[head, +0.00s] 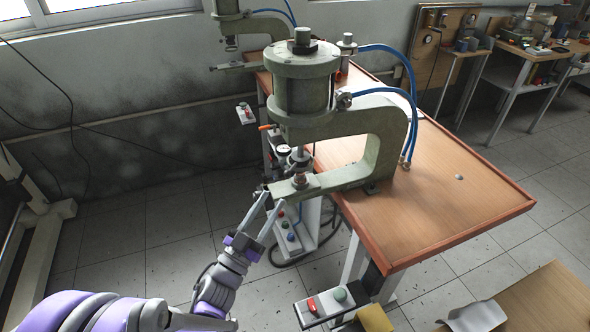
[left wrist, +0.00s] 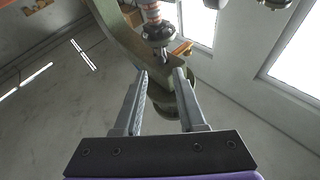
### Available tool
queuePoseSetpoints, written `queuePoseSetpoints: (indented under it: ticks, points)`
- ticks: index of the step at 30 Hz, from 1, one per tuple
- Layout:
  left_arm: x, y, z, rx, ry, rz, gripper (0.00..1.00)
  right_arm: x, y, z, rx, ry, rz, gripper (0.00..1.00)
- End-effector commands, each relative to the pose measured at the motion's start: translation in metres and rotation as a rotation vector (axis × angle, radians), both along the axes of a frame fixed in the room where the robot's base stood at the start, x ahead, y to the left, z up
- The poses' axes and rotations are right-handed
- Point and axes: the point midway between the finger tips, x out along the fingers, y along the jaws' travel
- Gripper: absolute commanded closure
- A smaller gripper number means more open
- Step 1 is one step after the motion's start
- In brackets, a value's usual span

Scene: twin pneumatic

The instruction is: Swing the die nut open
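The green C-frame press (head: 385,135) stands on the wooden table, with its ram and die parts (head: 300,165) above the lower arm's front end. My left gripper (head: 274,197) is at that front end, its two fingers apart. In the left wrist view, the open fingers (left wrist: 161,74) reach up on either side of the press's lower arm tip (left wrist: 160,70). A dark rounded part (left wrist: 164,102) shows between them; I cannot tell whether it is the die nut or whether a finger touches it. A dark collar (left wrist: 157,32) sits on the ram above. My right gripper is not in view.
The wooden table (head: 450,190) is mostly bare right of the press. Blue hoses (head: 405,95) loop from the press. A second press (head: 228,25) stands behind. Another control box (head: 330,302) is at the front.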

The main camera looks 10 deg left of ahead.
Motion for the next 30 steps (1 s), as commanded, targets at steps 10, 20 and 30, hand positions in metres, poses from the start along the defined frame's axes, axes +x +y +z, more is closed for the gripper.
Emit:
queuePoseSetpoints:
  ticks: [10, 20, 30]
  points:
    - [0.058, -0.02, 0.028, -0.001, 0.0, 0.0, 0.6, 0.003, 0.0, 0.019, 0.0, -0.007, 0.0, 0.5]
    - [0.084, -0.028, 0.038, 0.0, 0.001, 0.001, 0.6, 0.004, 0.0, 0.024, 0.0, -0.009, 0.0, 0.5]
    - [0.085, -0.028, 0.038, -0.001, 0.001, 0.002, 0.75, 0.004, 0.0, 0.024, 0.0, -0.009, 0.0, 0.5]
